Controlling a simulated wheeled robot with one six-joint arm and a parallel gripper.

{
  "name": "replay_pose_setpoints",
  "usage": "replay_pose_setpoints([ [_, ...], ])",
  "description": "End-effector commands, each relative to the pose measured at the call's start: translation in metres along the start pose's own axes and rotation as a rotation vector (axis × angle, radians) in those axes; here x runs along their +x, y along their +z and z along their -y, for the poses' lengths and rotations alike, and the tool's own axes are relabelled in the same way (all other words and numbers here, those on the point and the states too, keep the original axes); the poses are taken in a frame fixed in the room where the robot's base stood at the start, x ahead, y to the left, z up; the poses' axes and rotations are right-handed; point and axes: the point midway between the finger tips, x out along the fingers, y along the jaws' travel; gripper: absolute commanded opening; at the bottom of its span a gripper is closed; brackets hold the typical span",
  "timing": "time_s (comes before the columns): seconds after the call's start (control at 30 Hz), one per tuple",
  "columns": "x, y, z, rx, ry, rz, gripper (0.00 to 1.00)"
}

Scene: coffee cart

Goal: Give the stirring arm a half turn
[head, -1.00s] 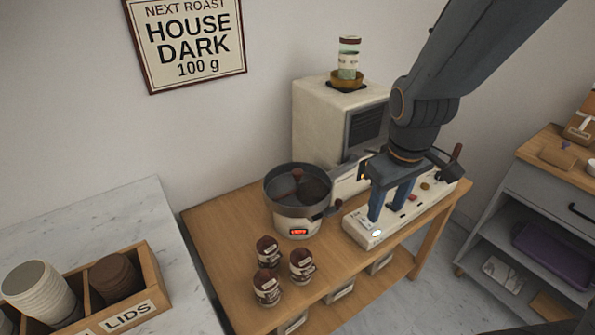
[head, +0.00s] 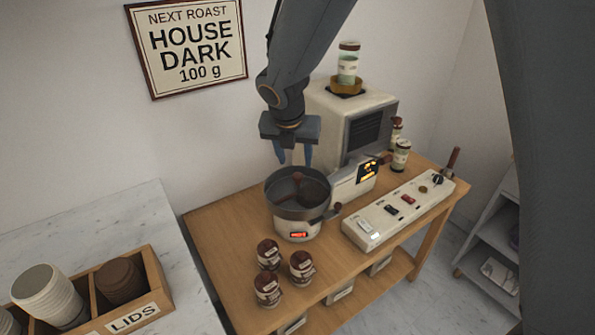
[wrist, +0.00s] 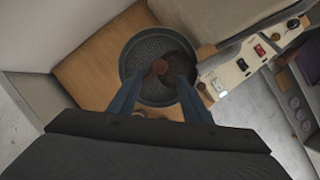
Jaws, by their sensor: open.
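The stirring arm (head: 298,184) is a reddish-brown knob and bar inside the round grey cooling pan (head: 273,200), which has a perforated floor. Dark beans appear to lie on the right side of the pan. My gripper (head: 295,162) points down above the pan, open and empty. In the wrist view the stirring arm's knob (wrist: 160,67) shows just beyond and between the fingertips of my gripper (wrist: 156,82). The perforated pan (wrist: 140,55) is below them. The gripper looks apart from the knob.
The roaster body (head: 330,110) stands behind the pan, with a jar on top. A switch panel (head: 380,225) lies to the right. Several brown-lidded jars (head: 268,290) stand in front of the pan. A lids crate (head: 150,280) is at the left.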

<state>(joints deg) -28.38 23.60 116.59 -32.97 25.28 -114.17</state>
Motion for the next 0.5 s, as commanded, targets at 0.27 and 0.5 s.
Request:
replay_pose_setpoints([
  [0.27, 0.032, -0.001, 0.000, -0.008, -0.001, -0.002, 0.45],
  [0.5, 0.064, 0.000, 0.000, -0.004, -0.001, -0.001, 0.45],
])
